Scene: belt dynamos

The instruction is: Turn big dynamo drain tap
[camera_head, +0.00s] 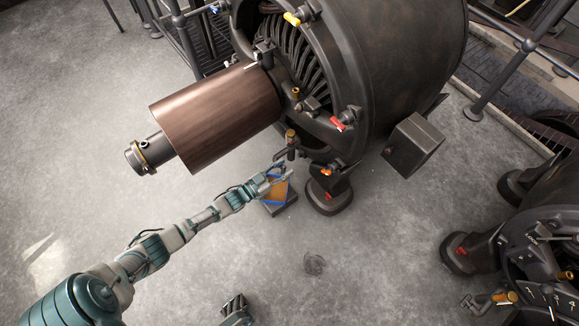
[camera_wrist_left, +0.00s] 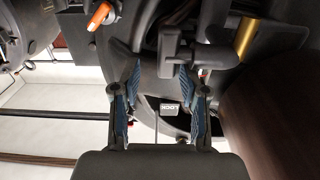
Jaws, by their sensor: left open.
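The big dynamo (camera_head: 400,60) is a large dark machine with a brown belt drum (camera_head: 218,115) at its front. A dark tap with a brass collar (camera_head: 291,136) hangs low on its front, beside the drum; I take it for the drain tap. In the left wrist view the tap's dark body (camera_wrist_left: 219,56) and brass band are at the upper right. My left gripper (camera_head: 280,171) is open just below the tap. In the wrist view its blue-padded fingers (camera_wrist_left: 161,95) point at the tap's dark lever, apparently empty; contact is unclear. My right gripper (camera_head: 236,308) shows partly at the bottom edge.
An orange-handled fitting (camera_head: 327,172) and a red handle (camera_head: 338,124) are to the right of the tap. A brown, blue-edged box (camera_head: 279,207) is below my left gripper. A dark foot (camera_head: 328,200) stands close by. Another machine (camera_head: 545,250) is at right; floor at left is clear.

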